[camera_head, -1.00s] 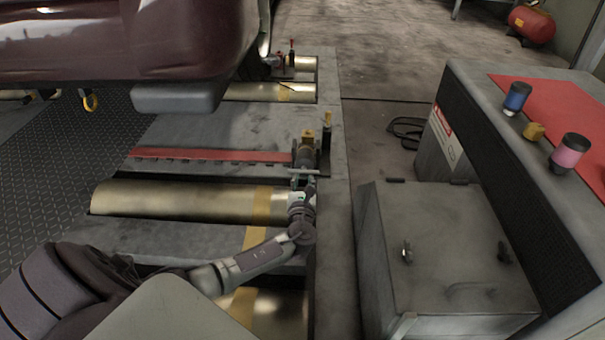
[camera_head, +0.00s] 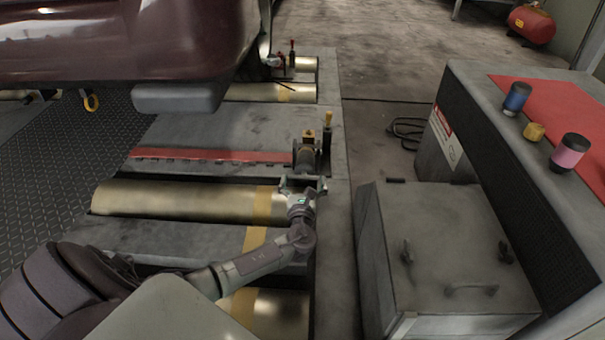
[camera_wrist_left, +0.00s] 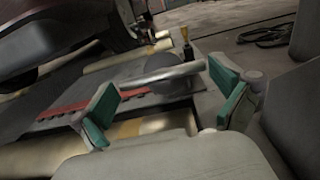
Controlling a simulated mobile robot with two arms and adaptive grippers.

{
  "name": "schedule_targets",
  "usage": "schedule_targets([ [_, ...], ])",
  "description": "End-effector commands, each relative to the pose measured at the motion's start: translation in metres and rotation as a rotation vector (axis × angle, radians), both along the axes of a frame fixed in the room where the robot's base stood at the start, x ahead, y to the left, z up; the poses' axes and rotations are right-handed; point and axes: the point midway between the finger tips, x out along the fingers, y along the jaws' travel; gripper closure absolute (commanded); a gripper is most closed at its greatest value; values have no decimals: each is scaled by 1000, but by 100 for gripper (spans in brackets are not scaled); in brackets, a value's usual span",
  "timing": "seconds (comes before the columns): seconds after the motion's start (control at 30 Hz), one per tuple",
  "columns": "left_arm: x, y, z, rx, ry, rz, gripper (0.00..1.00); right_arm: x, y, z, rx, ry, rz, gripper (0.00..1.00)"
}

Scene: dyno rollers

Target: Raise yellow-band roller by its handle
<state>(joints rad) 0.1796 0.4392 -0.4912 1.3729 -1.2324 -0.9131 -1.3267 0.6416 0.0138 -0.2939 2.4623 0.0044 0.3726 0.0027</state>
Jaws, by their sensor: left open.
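A brass roller (camera_head: 150,200) with a yellow band (camera_head: 263,205) lies across the middle of the head view. Beyond its right end stand a dark mechanism (camera_head: 306,155) and a lever with a yellow handle (camera_head: 328,119); the lever also shows in the left wrist view (camera_wrist_left: 185,35). My left gripper (camera_head: 303,183) is open and empty over the roller's right end, on the near side of the mechanism. In the left wrist view a pale metal bar (camera_wrist_left: 160,75) lies crosswise near the gap between its teal-padded fingers (camera_wrist_left: 165,106); contact cannot be told. My right gripper is not visible.
A vehicle (camera_head: 130,45) overhangs the upper left. Another roller (camera_head: 270,93) and a red-handled lever (camera_head: 291,52) lie farther back. A grey cabinet (camera_head: 440,250) and a console (camera_head: 510,130) stand to the right.

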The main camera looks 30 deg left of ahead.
Motion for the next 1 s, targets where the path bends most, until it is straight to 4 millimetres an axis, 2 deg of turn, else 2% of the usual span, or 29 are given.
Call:
schedule_targets([
  [0.3,-57,-35,1,-4,0,-2,0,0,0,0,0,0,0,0],
  [0.5,-84,-51,2,-3,-2,0,0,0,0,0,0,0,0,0],
  [0.7,-95,-58,4,0,-4,1,0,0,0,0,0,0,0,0],
  [1.0,-95,-58,4,0,-4,1,0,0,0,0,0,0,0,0],
])
